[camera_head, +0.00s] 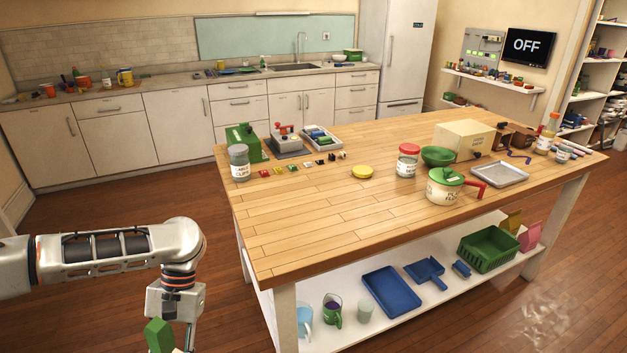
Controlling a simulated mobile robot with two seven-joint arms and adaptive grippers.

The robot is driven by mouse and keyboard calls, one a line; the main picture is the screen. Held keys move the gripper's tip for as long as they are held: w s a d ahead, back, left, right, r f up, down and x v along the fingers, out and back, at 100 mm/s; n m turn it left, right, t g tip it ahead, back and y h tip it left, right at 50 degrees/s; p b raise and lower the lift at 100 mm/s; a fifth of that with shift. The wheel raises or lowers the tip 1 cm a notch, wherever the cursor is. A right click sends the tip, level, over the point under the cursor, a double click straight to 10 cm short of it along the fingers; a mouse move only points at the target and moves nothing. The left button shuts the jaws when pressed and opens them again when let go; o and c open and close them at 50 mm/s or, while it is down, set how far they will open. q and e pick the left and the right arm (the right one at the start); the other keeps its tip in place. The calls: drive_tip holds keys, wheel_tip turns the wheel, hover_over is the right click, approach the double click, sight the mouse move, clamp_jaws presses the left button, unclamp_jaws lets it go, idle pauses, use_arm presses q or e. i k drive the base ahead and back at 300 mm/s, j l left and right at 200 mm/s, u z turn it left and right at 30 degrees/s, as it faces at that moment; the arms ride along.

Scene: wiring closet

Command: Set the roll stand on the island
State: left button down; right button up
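The island (310,215) is a wooden-topped table with a white frame and a lower shelf, in the middle of the head view. My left gripper (174,310) hangs low at the bottom left, in front of the island's left side and apart from it. A green piece (159,336) shows at its lower end, cut off by the picture's edge. I cannot tell whether this is the roll stand or whether the fingers are closed on it. I cannot pick out the roll stand with certainty elsewhere. My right gripper is not in view.
The island's front left top is clear. A green device (246,142), a labelled jar (239,162), a tray (321,138), a yellow lid (362,172), a red-lidded jar (407,161), a green-lidded pot (444,187) and a metal tray (499,174) stand farther back or right.

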sight(338, 217)
drive_tip(key=i+l+u, duration=0.1)
drive_tip(key=i, duration=0.35)
drive_tip(key=i+l+u, duration=0.15)
drive_tip(key=i, duration=0.3)
drive_tip(key=l, duration=0.1)
